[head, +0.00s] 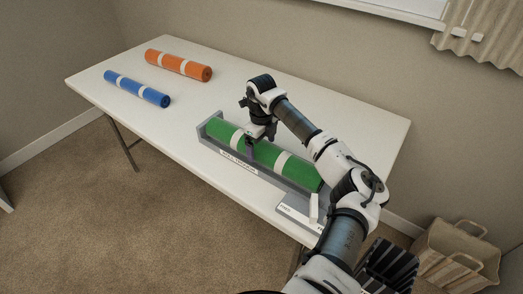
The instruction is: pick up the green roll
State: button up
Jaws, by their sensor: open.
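The green roll (268,153) has white bands and lies in a long grey tray (214,139) on the white table. The tray carries a label on its front side that is too small to read surely. My gripper (250,146) is at the left-middle part of the roll, pointing down, with a dark finger visible in front of the roll. The jaws are open. The far finger is hidden, so I cannot tell whether they straddle the roll or touch it. My arm passes over the right end of the tray.
An orange roll (179,65) and a blue roll (137,89) lie on the table's left part. The white table (120,68) is clear behind my gripper. A small grey plate (299,214) with a white upright piece is at the front edge. A brown paper bag (457,255) stands on the floor right.

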jog(key=shift+c, duration=0.4)
jog(key=c, duration=1.2)
jog(key=shift+r, duration=0.1)
